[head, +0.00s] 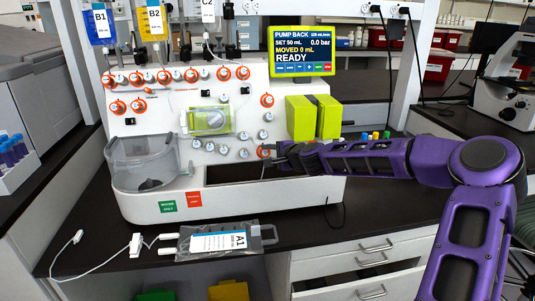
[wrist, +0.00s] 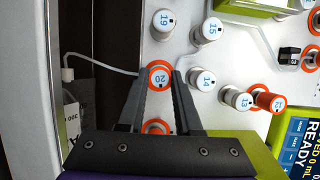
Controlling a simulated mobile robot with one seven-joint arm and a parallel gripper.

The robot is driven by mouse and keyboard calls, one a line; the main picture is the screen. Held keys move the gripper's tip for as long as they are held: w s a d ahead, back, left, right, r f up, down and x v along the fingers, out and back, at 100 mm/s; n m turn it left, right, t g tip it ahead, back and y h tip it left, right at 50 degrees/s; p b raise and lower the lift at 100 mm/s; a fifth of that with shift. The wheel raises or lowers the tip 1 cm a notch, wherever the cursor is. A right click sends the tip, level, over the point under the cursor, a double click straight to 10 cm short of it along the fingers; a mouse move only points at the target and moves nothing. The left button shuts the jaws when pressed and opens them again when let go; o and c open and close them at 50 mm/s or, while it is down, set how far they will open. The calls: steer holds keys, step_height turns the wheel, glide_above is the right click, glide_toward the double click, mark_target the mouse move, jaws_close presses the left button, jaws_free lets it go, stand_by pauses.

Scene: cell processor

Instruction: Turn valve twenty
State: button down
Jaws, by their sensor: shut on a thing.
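Valve twenty (wrist: 159,77) is a white knob labelled 20 with an orange ring, in the middle of the wrist view. My gripper (wrist: 160,84) has its two dark fingers on either side of this knob and is shut on it. In the head view my gripper (head: 276,153) reaches from the right to the lower right of the white cell processor (head: 225,185). There the knob is mostly hidden by the fingers, with part of an orange ring showing.
Valves 19 (wrist: 164,24), 15 (wrist: 207,31), 14 (wrist: 202,78) and 13 (wrist: 235,96) stand close by. An orange ring (wrist: 158,127) shows between my fingers. A white tube (wrist: 100,62) runs to valve twenty's left. The display (head: 302,51) reads READY. Bag A1 (head: 222,241) lies on the dark bench.

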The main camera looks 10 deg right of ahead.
steer(key=shift+m, duration=0.7)
steer(key=shift+t, duration=0.4)
steer(key=c, duration=0.6)
jaws_free()
steer(key=shift+s, duration=0.15)
steer(key=p+v, duration=0.2)
steer(key=v, duration=1.5)
steer(key=shift+d+r, duration=0.1)
steer(key=shift+r, duration=0.05)
